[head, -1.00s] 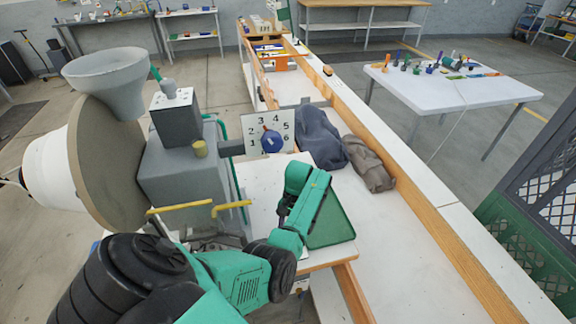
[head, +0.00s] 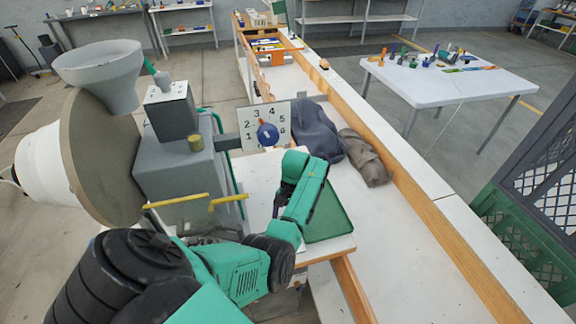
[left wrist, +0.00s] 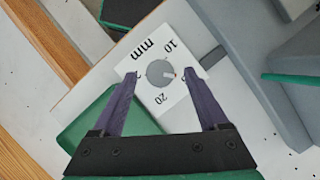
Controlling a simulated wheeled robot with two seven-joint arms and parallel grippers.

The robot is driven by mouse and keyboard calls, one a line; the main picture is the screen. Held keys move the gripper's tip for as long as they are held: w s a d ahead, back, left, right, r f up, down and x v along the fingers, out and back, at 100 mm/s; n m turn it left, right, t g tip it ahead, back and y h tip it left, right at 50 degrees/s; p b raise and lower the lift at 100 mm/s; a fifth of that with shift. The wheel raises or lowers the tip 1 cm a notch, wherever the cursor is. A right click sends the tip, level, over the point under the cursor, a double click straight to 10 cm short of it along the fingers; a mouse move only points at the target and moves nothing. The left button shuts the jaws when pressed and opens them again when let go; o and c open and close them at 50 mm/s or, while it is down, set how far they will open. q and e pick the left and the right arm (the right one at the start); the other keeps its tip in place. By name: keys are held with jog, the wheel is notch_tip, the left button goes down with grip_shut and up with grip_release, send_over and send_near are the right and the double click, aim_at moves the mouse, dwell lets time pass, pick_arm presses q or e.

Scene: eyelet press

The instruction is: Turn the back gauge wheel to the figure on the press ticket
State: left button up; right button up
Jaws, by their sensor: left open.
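In the left wrist view a round grey wheel (left wrist: 158,76) sits on a white plate (left wrist: 178,118) marked "mm", "10" and "20"; other figures are partly covered by the fingers. A small light mark on the wheel points right in the picture, toward the right finger. My left gripper (left wrist: 161,76) is open, its two purple fingers on either side of the wheel; I cannot tell whether they touch it. In the head view my left arm reaches over the bench and its fingers are hidden. I see no readable press ticket. My right gripper is out of view.
The grey press (head: 180,165) with a hopper (head: 100,75) stands left of my arm. A board numbered 1 to 6 (head: 283,109) carries a blue knob (head: 268,134). A green tray (head: 335,222) lies beside my arm. Dark bags (head: 316,130) rest on the bench behind.

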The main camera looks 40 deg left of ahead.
pick_arm(q)
jog(key=v, duration=1.3)
jog(key=shift+s, duration=0.1)
